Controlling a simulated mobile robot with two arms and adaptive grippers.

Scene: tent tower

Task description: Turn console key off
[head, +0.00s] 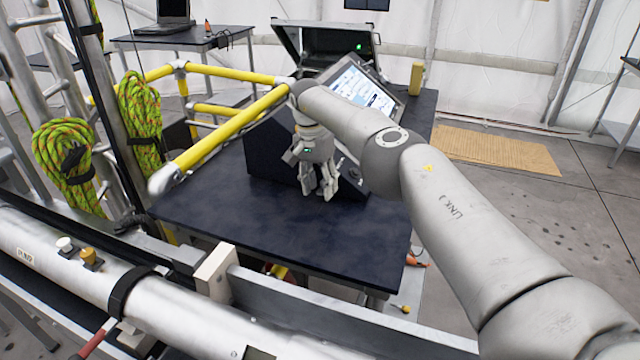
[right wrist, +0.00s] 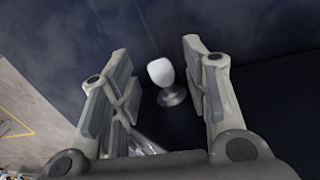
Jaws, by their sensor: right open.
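The console (head: 265,155) is a dark sloped box with a tilted lit screen (head: 365,92), standing on the dark table. My right gripper (head: 322,190) hangs in front of the console's lower front, fingers pointing down. In the right wrist view my right gripper (right wrist: 165,95) is open, its two fingers well apart. A small white-headed knob on a round metal base (right wrist: 160,72) shows between the fingertips, apart from both; it may be the console key. Its turned position cannot be told. In the head view the gripper and arm hide it. My left gripper is not in view.
The dark table (head: 250,215) has free room in front of the console. Yellow rails (head: 225,132) run along its left side. An open case (head: 310,45) stands behind the screen, and a yellow object (head: 416,78) stands right of it. Coiled green ropes (head: 140,110) hang at left.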

